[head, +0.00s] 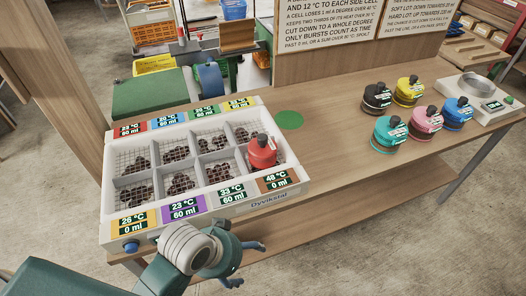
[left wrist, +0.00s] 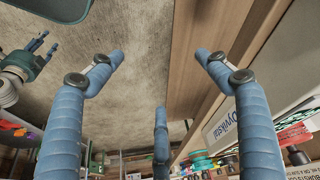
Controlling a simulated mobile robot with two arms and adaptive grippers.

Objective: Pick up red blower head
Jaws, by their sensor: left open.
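The red blower head (head: 262,152), with a black knob on top, sits in the front right cell of the white crate (head: 205,222), above the label reading 48 °C, 0 ml. My left gripper (head: 248,264) is low in front of the crate's front wall, apart from the red head. In the left wrist view its blue fingers (left wrist: 160,58) are spread with nothing between them. Another gripper of mine, the right one, shows small at the left edge of that view (left wrist: 42,52); its opening is unclear.
Teal (head: 389,134), pink (head: 425,119), blue (head: 457,113), yellow (head: 408,91) and black (head: 376,98) blower heads stand on the bench to the right. A scale (head: 480,93) is at the far right.

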